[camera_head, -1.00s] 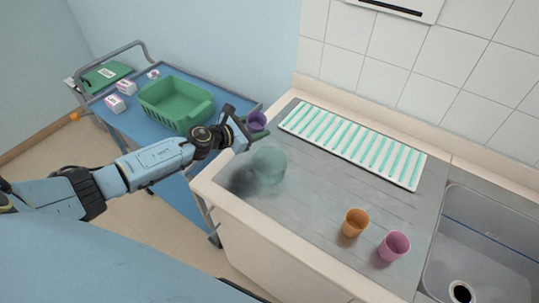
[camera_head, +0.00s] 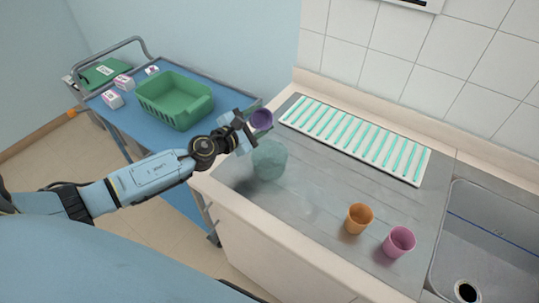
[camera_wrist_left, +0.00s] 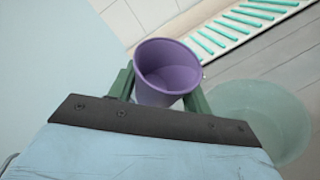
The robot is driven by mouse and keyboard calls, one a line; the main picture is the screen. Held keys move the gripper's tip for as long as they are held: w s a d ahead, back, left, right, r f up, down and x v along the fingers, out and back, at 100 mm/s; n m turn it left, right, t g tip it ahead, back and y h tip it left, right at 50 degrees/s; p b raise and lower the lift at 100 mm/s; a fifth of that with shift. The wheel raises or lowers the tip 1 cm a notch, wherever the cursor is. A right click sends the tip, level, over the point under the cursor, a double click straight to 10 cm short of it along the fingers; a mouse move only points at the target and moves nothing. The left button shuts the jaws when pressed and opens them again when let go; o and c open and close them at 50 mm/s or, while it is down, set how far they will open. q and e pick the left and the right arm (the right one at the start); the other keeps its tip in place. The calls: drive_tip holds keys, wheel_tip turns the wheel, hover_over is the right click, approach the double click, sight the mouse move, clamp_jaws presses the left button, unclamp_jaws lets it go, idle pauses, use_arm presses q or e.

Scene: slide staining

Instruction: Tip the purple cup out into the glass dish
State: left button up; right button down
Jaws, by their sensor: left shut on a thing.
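The purple cup (camera_head: 261,120) is held in my left gripper (camera_head: 246,126), above the back left part of the counter. In the left wrist view the cup (camera_wrist_left: 167,72) sits between the two green fingers, its open mouth visible and its inside looking empty. The cup looks a little tilted. The glass dish (camera_head: 269,160) is a translucent greenish bowl on the counter, below and in front of the cup. In the left wrist view the dish (camera_wrist_left: 265,118) is to the right of the cup, partly behind the finger. My right gripper is not in view.
An orange cup (camera_head: 359,218) and a pink cup (camera_head: 399,241) stand at the counter's front right, beside the sink (camera_head: 490,240). A white rack with teal strips (camera_head: 357,140) lies along the back. A blue trolley (camera_head: 150,140) holds a green basket (camera_head: 176,110).

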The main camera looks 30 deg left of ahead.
sight(266, 111)
use_arm(q)
drive_tip(key=shift+r+m+b, duration=0.1)
drive_tip(key=shift+m+b, duration=0.2)
drive_tip(key=shift+b, duration=0.05)
drive_tip(key=shift+r+m+t+b, duration=0.35)
drive_tip(key=shift+m+t+b, duration=0.45)
drive_tip(key=shift+b, duration=0.7)
drive_tip(key=shift+r+m, duration=0.2)
drive_tip(key=shift+m, duration=0.1)
drive_tip(key=shift+r+m+b, duration=0.2)
drive_tip(key=shift+m+b, duration=0.3)
drive_tip(key=shift+b, duration=0.4)
drive_tip(key=shift+s+d+m+t+h+b, duration=0.15)
drive_tip(key=shift+m+t+h+b, duration=0.15)
drive_tip(key=shift+m+b, duration=0.35)
drive_tip(key=shift+s+d+r+m+t+b, duration=0.3)
drive_tip(key=shift+s+d+r+m+b, duration=0.15)
drive_tip(key=shift+d+m+b, duration=0.1)
drive_tip(key=shift+w+a+m+h+b, duration=0.15)
drive_tip(key=shift+w+m+h+b, duration=0.1)
drive_tip(key=shift+m+h+b, duration=0.1)
drive_tip(key=shift+r, duration=0.1)
